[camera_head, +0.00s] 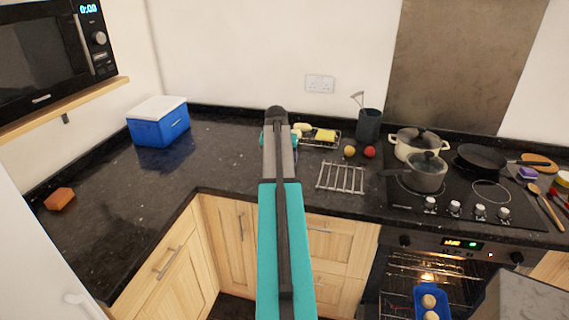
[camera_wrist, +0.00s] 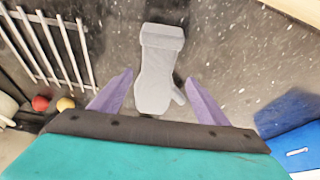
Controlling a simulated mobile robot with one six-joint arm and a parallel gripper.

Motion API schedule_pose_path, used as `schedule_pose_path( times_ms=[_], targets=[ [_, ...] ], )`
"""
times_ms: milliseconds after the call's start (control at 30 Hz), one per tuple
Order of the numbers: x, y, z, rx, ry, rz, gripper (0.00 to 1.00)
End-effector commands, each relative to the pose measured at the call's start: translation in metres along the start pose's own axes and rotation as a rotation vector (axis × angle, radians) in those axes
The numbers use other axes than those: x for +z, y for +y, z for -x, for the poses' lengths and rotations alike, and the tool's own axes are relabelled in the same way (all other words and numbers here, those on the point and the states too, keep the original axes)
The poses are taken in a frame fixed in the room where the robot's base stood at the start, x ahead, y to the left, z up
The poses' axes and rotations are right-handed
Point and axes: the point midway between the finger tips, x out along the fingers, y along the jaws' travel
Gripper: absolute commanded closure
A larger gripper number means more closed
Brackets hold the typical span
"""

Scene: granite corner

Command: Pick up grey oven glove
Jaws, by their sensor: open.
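The grey oven glove (camera_wrist: 158,65) lies flat on the dark granite worktop in the wrist view, its cuff at the top and its thumb towards the lower right. My gripper (camera_wrist: 157,90) is open, with its two purple fingers on either side of the glove's lower end. The glove is between the fingers in the picture; I cannot tell how high the fingers are above it.
A metal rack (camera_head: 341,178) stands right of my arm, also at the upper left of the wrist view (camera_wrist: 48,45). A blue cool box (camera_head: 158,127) stands at the left. Red and yellow round items (camera_head: 369,152) lie behind the rack. The hob (camera_head: 460,190) holds pots. The left worktop is mostly clear.

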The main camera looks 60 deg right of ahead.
Motion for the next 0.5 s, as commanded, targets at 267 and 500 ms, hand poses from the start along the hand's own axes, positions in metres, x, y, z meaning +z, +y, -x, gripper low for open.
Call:
schedule_pose_path(
  times_ms=[267, 500],
  targets=[
    [0.0000, -0.0004, -0.0051, 0.000, 0.001, 0.000, 0.31],
    [0.0001, -0.0008, -0.0056, -0.001, 0.001, 0.001, 0.31]
  ],
)
